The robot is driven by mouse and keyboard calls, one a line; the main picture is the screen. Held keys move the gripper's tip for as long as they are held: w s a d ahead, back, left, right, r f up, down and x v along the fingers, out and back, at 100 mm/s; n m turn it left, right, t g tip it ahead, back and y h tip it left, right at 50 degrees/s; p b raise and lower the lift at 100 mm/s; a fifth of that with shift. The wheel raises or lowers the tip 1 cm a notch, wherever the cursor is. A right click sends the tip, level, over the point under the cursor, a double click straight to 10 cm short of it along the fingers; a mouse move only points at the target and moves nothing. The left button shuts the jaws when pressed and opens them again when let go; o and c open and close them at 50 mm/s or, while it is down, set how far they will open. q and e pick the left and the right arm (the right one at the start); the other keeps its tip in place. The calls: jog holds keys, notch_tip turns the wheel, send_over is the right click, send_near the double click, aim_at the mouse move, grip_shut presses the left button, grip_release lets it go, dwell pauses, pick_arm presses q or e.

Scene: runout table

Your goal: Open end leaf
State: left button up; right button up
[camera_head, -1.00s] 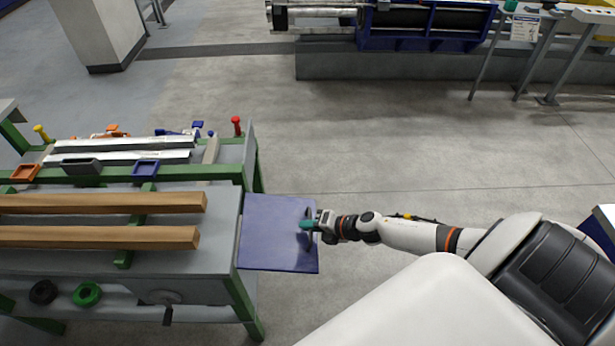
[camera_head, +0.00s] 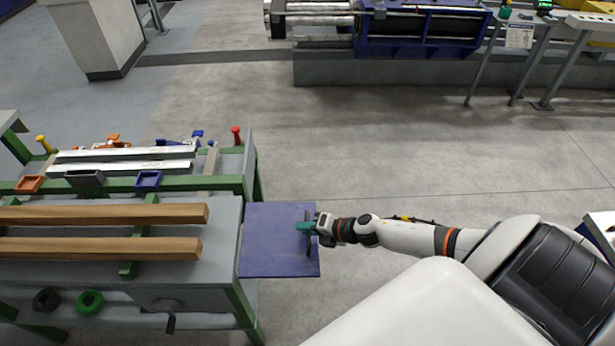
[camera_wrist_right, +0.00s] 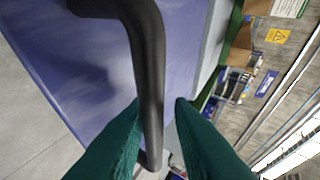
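The end leaf (camera_head: 268,240) is a flat blue panel at the right end of the table in the head view. Its left edge meets the table end, and it extends out to the right over the floor. A dark bar handle (camera_wrist_right: 150,75) stands on the leaf near its outer edge. My right gripper (camera_head: 304,227) is at this handle. In the right wrist view, its teal fingers (camera_wrist_right: 160,103) are apart with the handle between them. The left finger is close to or touching the bar, and a gap shows on the right. My left gripper is not in view.
The grey table (camera_head: 222,236) with green legs carries two wooden beams (camera_head: 100,248) on the left. Metal bars (camera_head: 125,166) and small coloured parts lie behind them. A grey pillar (camera_head: 88,38) stands at back left, and a blue machine (camera_head: 420,27) at the back. Floor beyond the leaf is clear.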

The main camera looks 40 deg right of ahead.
jog(key=shift+o, duration=0.9)
jog(key=shift+s+d, duration=0.1)
jog(key=shift+s, duration=0.1)
jog(key=b+v, duration=0.1)
jog(key=v, duration=1)
jog(key=shift+s+r, duration=0.2)
jog(key=shift+r, duration=0.05)
jog(key=shift+d, duration=0.15)
